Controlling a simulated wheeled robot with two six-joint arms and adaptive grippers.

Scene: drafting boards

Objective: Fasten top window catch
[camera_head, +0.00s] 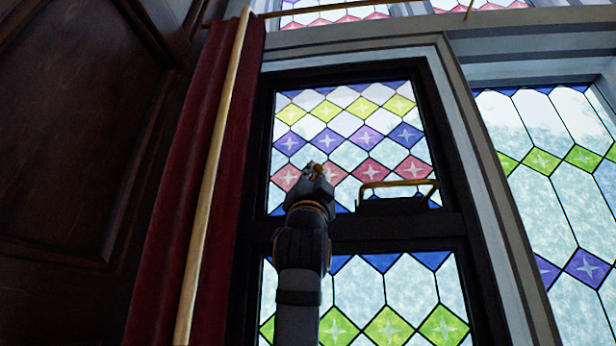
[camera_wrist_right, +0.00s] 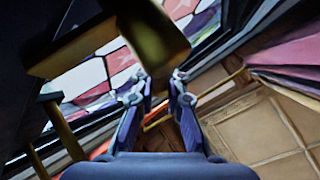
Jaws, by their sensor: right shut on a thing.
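The upper dark-framed window sash (camera_head: 262,150) holds diamond-patterned coloured glass in the head view. A brass bail-shaped handle (camera_head: 400,184) on a dark block sits at its lower rail, right of my right gripper (camera_head: 318,172). That gripper is raised in front of the glass, its fingers close together at a small brass piece. I cannot tell for sure whether this piece is the catch. My left gripper is not in view.
A red curtain (camera_head: 170,230) and a pale pole (camera_head: 213,180) stand left of the window, beside dark wood panelling (camera_head: 75,140). A blurred brass bar (camera_wrist_right: 155,40) is close in front of the wrist camera. Another leaded window (camera_head: 545,190) is at the right.

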